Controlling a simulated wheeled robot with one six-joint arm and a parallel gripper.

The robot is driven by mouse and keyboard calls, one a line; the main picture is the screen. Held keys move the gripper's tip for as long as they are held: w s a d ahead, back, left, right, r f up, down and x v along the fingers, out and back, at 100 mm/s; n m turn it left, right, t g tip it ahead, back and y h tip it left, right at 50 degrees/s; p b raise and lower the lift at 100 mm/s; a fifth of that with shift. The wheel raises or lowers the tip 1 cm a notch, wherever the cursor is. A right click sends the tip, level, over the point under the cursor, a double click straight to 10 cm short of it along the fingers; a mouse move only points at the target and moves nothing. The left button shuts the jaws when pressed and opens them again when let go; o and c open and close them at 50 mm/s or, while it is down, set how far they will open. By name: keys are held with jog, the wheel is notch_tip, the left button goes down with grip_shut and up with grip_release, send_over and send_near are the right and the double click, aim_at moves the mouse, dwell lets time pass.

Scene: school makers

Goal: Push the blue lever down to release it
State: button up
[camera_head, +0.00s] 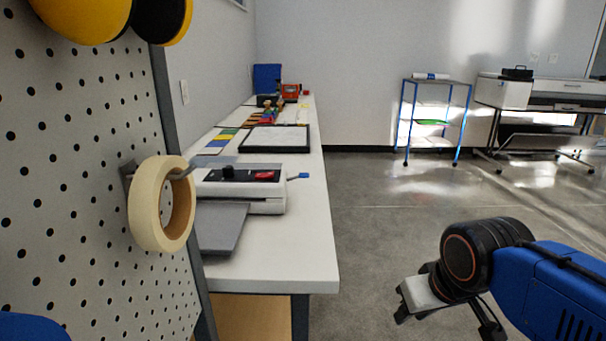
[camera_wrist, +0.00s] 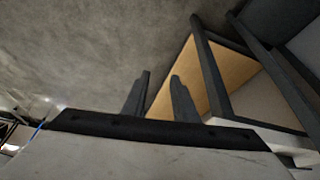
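The small blue lever (camera_head: 299,176) sticks out from the right side of a white laminator-like machine (camera_head: 265,205) on the white bench. The machine has a dark top panel with a red marking and a grey tray at its near side. My gripper (camera_head: 412,312) is at the lower right in the head view, well right of the bench and apart from the lever. In the wrist view my gripper (camera_wrist: 160,82) shows two dark fingers with a gap between them and nothing held. The lever does not show in the wrist view.
The white bench (camera_head: 290,264) runs away along the left wall. A pegboard (camera_head: 75,180) with a tape roll (camera_head: 146,205) stands close at left. A blue-framed cart (camera_head: 408,110) and a grey machine (camera_head: 545,95) stand at the back right. The floor between is clear.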

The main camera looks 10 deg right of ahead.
jog(key=shift+w+r, duration=0.25)
jog(key=shift+r, duration=0.05)
jog(key=c, duration=0.5)
jog(key=shift+g, duration=0.3)
jog(key=w+r, duration=0.3)
jog(key=w+a+r, duration=0.1)
jog(key=w+r, duration=0.2)
jog(key=r, duration=0.1)
jog(key=w+r, duration=0.3)
jog(key=r, duration=0.1)
jog(key=shift+w+a, duration=0.3)
jog(key=shift+a, duration=0.1)
grip_shut()
jog(key=w+a+r, duration=0.4)
jog(key=w+r, duration=0.2)
jog(key=w, duration=0.3)
jog(key=w+a+r+m, duration=0.1)
jog(key=w+a+r, duration=0.3)
jog(key=w, duration=0.5)
jog(key=w+a+r+m+g, duration=0.1)
jog(key=w+a+r, duration=0.3)
jog(key=w+r, duration=0.4)
jog(key=shift+w+a+h, duration=0.3)
jog(key=shift+w+a, duration=0.1)
jog(key=shift+w, duration=0.5)
